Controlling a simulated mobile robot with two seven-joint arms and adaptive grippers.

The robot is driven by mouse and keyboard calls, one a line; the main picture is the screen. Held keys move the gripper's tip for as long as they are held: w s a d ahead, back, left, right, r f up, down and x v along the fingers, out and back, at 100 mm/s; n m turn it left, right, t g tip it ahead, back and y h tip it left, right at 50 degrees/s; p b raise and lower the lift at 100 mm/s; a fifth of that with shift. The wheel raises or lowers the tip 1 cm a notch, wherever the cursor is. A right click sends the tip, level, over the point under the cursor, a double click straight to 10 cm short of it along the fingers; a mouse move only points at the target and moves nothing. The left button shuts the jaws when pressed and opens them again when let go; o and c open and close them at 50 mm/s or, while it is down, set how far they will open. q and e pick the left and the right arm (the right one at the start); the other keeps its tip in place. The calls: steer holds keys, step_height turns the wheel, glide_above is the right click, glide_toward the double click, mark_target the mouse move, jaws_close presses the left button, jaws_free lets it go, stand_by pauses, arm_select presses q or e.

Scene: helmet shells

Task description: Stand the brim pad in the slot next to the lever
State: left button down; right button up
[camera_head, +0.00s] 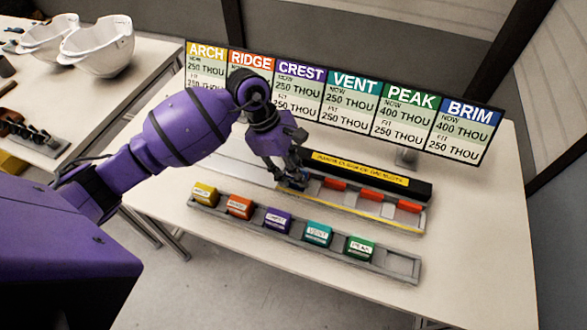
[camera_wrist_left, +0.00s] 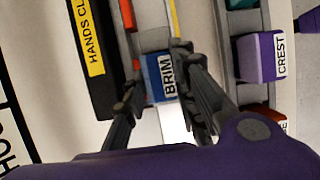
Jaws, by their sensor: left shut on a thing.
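The blue brim pad (camera_head: 292,185) is at the left end of the grey slotted rail below the black bar. In the left wrist view the brim pad (camera_wrist_left: 161,78) shows its BRIM label between the fingers. My left gripper (camera_head: 288,176) reaches down from above and is shut on the pad; its fingers also show in the left wrist view (camera_wrist_left: 158,82). Whether the pad touches the slot floor is hidden. The slotted rail (camera_head: 352,205) holds red-orange blocks (camera_head: 371,194) to the pad's right. I cannot make out a distinct lever. My right gripper is not in view.
A front grey rack (camera_head: 333,257) holds arch, ridge, crest, vent and peak pads, with an empty place (camera_head: 400,264) at its right end. The black bar (camera_head: 372,176) and the sign board (camera_head: 340,102) stand behind. White helmet shells (camera_head: 98,46) sit on another table.

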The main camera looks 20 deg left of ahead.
arm_select(q)
steer(key=shift+f, duration=0.2)
steer(key=c, duration=1.4)
jaws_free()
steer(key=shift+r, duration=0.15)
steer(key=shift+r, duration=0.3)
steer(key=v, duration=1.1)
steer(key=shift+a+r+b, duration=0.25)
steer(key=shift+b, duration=0.05)
